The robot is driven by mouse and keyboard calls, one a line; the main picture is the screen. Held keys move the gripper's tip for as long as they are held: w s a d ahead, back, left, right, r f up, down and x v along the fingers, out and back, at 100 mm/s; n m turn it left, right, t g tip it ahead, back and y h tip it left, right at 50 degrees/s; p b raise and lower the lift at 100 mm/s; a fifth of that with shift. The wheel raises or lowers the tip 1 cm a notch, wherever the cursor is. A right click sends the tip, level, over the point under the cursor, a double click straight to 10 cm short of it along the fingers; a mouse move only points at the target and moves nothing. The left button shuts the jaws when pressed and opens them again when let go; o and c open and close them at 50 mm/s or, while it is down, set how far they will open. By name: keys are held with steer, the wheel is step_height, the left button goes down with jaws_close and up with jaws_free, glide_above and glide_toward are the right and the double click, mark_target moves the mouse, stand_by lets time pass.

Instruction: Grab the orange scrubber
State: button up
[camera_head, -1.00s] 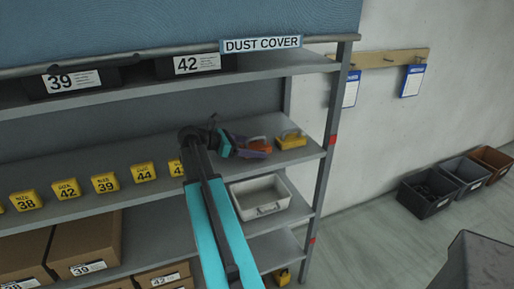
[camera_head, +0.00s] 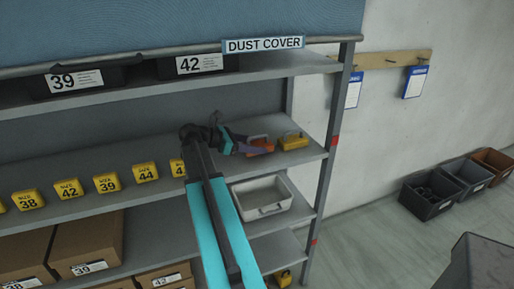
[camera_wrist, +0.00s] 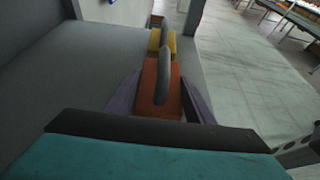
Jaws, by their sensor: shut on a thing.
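The orange scrubber (camera_head: 262,145) is on the middle shelf, near its right end. In the wrist view the orange scrubber (camera_wrist: 160,92) has a dark grey handle on top and lies between the two purple fingers. My gripper (camera_head: 245,145) reaches in from the left and is shut on the scrubber. The fingers of my gripper (camera_wrist: 160,98) lie along both sides of its orange body. I cannot tell whether the scrubber still touches the shelf. A yellow scrubber (camera_head: 293,141) stands just to its right, and it also shows beyond it in the wrist view (camera_wrist: 161,42).
The middle shelf (camera_head: 90,208) carries a row of yellow size blocks (camera_head: 107,182) to the left. A white bin (camera_head: 262,196) sits on the shelf below. A grey upright post (camera_head: 330,140) bounds the shelf on the right. Brown boxes (camera_head: 85,248) stand lower left.

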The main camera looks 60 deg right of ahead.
step_height(320, 180, up, 2)
steer(key=shift+s+a+r+b, duration=0.15)
steer(key=shift+a+r+b, duration=0.05)
steer(key=shift+b, duration=0.1)
steer(key=s+a+b, duration=0.1)
steer(key=s+a, duration=0.3)
steer(key=a, duration=0.2)
steer(key=s+a+r+b, duration=0.1)
steer(key=s+a+b, duration=0.1)
steer(key=s+a, duration=0.2)
steer(key=shift+a+r+b, duration=0.25)
steer(key=shift+a+b, duration=0.05)
steer(key=shift+a, duration=1.25)
